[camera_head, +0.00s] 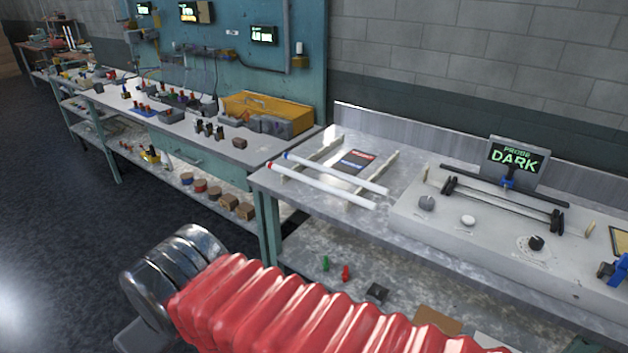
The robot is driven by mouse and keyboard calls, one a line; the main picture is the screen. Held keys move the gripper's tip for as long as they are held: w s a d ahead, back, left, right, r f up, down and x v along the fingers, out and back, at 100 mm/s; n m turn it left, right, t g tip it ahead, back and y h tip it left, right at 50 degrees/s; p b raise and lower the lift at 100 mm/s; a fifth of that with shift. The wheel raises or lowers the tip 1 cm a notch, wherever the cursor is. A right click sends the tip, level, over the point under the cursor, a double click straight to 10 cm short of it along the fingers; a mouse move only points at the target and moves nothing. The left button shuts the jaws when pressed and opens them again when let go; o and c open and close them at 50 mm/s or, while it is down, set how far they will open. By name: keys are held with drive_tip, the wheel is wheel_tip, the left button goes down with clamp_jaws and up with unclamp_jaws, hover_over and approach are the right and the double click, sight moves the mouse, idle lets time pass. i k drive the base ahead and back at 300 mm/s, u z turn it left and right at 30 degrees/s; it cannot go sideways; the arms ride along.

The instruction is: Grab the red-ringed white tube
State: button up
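The red-ringed white tube (322,186) lies on the metal bench, its red end at the left, near the front edge. A second white tube (338,174), with a blue end, lies just behind it, roughly parallel. Both rest across a pair of pale rails (373,182). My arm, with a red ribbed sleeve and a shiny metal joint, fills the lower foreground. My gripper is not in view, so whether it is open or shut does not show.
A grey apparatus (440,226) with knobs and a "PROBE DARK" display (514,161) stands right of the tubes. A dark label card (357,162) lies behind them. A workbench (262,148) with a yellow bin (268,107) stands to the left. Open floor (60,220) lies far left.

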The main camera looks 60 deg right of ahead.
sight(371, 205)
drive_tip(key=z, duration=0.4)
drive_tip(key=i, duration=0.65)
drive_tip(key=z, duration=0.65)
drive_tip(key=i, duration=0.45)
drive_tip(key=z, duration=0.3)
